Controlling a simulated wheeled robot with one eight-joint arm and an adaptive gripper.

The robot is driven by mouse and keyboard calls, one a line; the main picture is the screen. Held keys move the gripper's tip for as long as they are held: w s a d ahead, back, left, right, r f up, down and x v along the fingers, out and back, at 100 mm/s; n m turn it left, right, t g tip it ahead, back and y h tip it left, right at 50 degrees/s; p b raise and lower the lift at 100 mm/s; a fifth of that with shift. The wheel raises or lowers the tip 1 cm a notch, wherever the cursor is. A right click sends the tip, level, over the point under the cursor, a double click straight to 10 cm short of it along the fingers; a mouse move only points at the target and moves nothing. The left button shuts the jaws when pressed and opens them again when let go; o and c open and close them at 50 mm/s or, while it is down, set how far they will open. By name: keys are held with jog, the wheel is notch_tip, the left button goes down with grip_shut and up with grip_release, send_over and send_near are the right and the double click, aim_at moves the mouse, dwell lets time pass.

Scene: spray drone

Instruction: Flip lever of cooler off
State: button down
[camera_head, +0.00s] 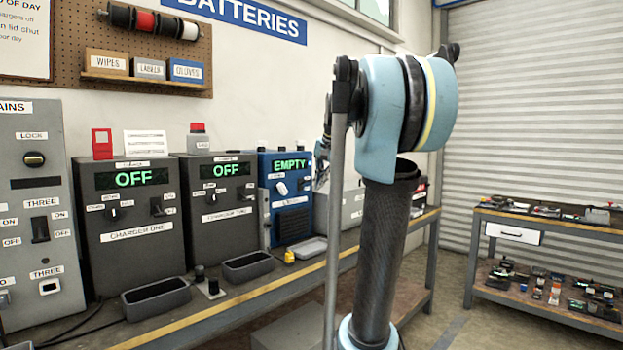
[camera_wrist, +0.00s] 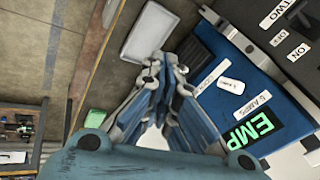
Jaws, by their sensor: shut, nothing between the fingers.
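The blue unit with a green EMPTY display (camera_head: 290,165) stands on the bench, right of the two dark chargers; I take it to be the cooler, but its small labels are hard to read. A white knob (camera_head: 281,188) is on its front, and a small dark control is to its right. The unit fills the right side of the wrist view (camera_wrist: 222,65), turned sideways. My gripper (camera_head: 322,165) is near the unit's right side, partly hidden by my arm. In the wrist view my gripper (camera_wrist: 163,68) is shut and empty in front of the unit. Whether it touches a lever cannot be told.
Charger one (camera_head: 128,215) and charger two (camera_head: 218,200) read OFF. A grey tray (camera_head: 307,247) and a yellow bottle (camera_head: 289,257) are near the blue unit on the bench (camera_head: 270,290). A cluttered shelf table (camera_head: 548,220) stands at the right, with open floor between.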

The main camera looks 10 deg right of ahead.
jog(key=w+d+r+m, duration=0.2)
jog(key=w+r, duration=0.3)
jog(key=w, duration=0.3)
jog(key=w+d+r+m+t, duration=0.1)
jog(key=w+r+m, duration=0.1)
jog(key=w+r, duration=0.4)
jog(key=w, duration=0.3)
jog(key=shift+d+r+y, duration=0.15)
jog(key=shift+d+y, duration=0.2)
jog(key=shift+y, duration=0.05)
send_near(300, 184)
jog(key=f, duration=0.1)
jog(key=d+f, duration=0.2)
jog(key=f, duration=0.1)
jog(key=shift+w+d, duration=0.2)
jog(key=shift+w, duration=0.2)
jog(key=shift+a+t, duration=0.15)
jog(key=shift+t, duration=0.15)
